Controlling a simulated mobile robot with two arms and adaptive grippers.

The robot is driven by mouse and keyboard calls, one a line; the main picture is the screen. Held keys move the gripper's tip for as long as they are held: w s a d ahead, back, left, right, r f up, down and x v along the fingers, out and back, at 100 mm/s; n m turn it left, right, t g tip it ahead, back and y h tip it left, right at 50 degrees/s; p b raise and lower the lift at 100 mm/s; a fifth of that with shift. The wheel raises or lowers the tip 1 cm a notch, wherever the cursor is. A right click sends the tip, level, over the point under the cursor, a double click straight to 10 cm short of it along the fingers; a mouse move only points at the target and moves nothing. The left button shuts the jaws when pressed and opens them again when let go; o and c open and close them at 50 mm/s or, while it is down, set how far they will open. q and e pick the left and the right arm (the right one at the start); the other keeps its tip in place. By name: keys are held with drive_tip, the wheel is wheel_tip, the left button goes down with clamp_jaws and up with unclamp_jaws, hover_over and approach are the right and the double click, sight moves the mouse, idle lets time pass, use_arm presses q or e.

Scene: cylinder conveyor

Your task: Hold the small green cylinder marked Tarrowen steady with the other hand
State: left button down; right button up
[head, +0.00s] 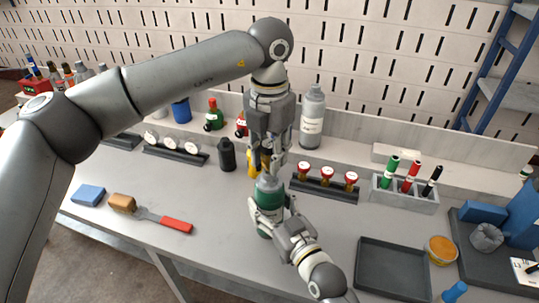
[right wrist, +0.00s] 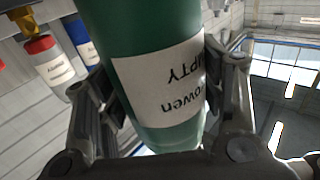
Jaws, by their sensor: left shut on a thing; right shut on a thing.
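The small green cylinder (head: 269,194) stands upright at the middle of the bench, with a grey top. In the right wrist view, the green cylinder (right wrist: 150,50) fills the middle and its white label shows upside down, with "owen" and "PTY" legible. My right gripper (head: 272,212) is shut on its body from the front, and one finger lies on each side in the right wrist view (right wrist: 160,95). My left gripper (head: 267,168) points straight down from above and is shut at the cylinder's top. Its fingers hide just what they grip there.
A black bottle (head: 227,155) stands to the left and a grey bottle (head: 312,117) behind. A rack of red-topped gauges (head: 325,187) is close on the right. An empty dark tray (head: 393,268) lies at front right.

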sight(269, 144)
use_arm(q)
drive_tip(key=shift+r, duration=0.2)
drive_tip(key=shift+r, duration=0.25)
drive_tip(key=shift+r, duration=0.1)
drive_tip(key=shift+r, duration=0.35)
drive_tip(key=shift+r, duration=0.1)
drive_tip(key=shift+r, duration=3.6)
use_arm(e)
drive_tip(key=o, duration=1.2)
